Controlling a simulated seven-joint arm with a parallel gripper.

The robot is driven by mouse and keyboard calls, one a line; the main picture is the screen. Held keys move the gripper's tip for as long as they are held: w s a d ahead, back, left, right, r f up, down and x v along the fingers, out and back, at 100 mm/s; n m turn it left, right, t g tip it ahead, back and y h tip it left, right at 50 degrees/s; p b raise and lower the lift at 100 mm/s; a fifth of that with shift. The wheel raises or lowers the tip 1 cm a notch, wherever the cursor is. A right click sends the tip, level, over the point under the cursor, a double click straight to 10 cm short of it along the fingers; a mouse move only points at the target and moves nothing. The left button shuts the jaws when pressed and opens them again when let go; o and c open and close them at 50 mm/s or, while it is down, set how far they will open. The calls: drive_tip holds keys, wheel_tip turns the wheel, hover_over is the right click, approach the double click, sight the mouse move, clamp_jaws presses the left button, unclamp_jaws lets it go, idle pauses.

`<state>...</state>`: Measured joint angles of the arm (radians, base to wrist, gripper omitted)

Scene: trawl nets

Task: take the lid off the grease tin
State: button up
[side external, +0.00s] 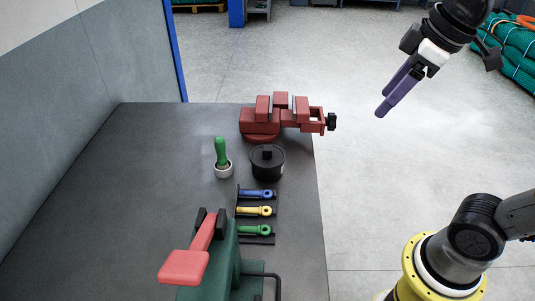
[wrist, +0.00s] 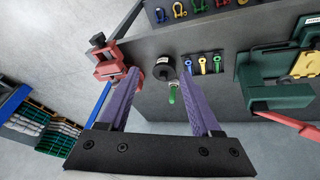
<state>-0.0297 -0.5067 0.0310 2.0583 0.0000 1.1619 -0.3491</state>
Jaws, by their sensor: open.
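The grease tin appears to be the round black tin (side external: 267,168) near the right edge of the dark bench, with its lid on and a small block-like knob (side external: 267,153) on top. In the wrist view the tin (wrist: 164,73) shows from above, between my fingertips in the picture but well beyond them. My gripper (side external: 384,104) has two purple fingers. It is open and empty, high up and to the right of the bench, apart from the tin.
A red vise (side external: 281,114) stands behind the tin. Blue, yellow and green tools (side external: 256,211) lie in front. A green device with a red lever (side external: 205,238) is nearer. The bench's left side is clear.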

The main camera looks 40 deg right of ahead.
drive_tip(key=w+a+r+n+g, duration=0.2)
drive_tip(key=w+n, duration=0.1)
drive_tip(key=w, duration=0.8)
drive_tip(key=n+g, duration=0.2)
drive_tip(key=g, duration=0.1)
hover_over(267, 148)
wheel_tip(267, 148, down, 17)
drive_tip(key=shift+w+r, duration=0.1)
drive_tip(key=shift+d+f, duration=0.1)
drive_tip(key=shift+f, duration=3)
clamp_jaws()
